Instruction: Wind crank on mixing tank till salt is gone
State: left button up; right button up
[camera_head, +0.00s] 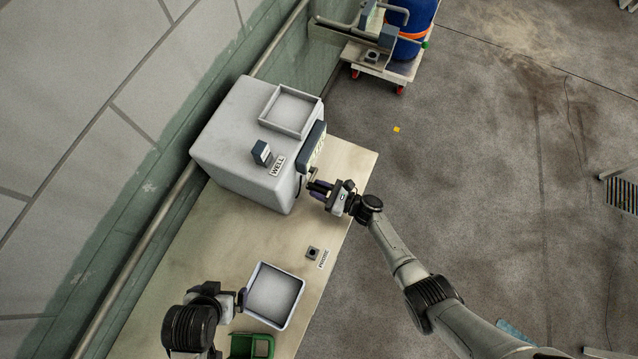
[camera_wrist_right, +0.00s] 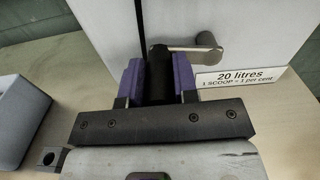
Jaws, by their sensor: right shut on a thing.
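The mixing tank (camera_head: 235,130) is a large pale grey box on the bench, with a square framed opening (camera_head: 290,110) on top. No separate salt can be made out in it.
A "20 litres" label (camera_wrist_right: 240,76) is on the tank face. A small "PROBE" block (camera_head: 313,253) and a green container (camera_head: 250,345) are on the bench (camera_head: 225,235). A cart with a blue drum (camera_head: 413,25) stands behind. The floor at right is mostly open.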

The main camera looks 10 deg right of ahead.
jog(key=shift+f+b, duration=0.25)
jog(key=shift+b, duration=0.3)
notch_tip(320, 180, down, 2)
jog(key=n+b, duration=0.1)
jog(key=b, duration=0.1)
jog(key=n+b, duration=0.4)
jog(key=b, duration=0.1)
jog(key=shift+f, duration=0.25)
jog(key=shift+w+d+f+n+b, duration=0.1)
jog(key=shift+w+f+n+b, duration=0.1)
jog(key=shift+n+b, duration=0.65)
jog(key=shift+b, duration=0.45)
jog(key=o, duration=0.6)
jog(key=shift+c, duration=0.2)
jog(key=o, duration=0.4)
jog(key=shift+c, duration=0.2)
jog(key=shift+d, duration=0.1)
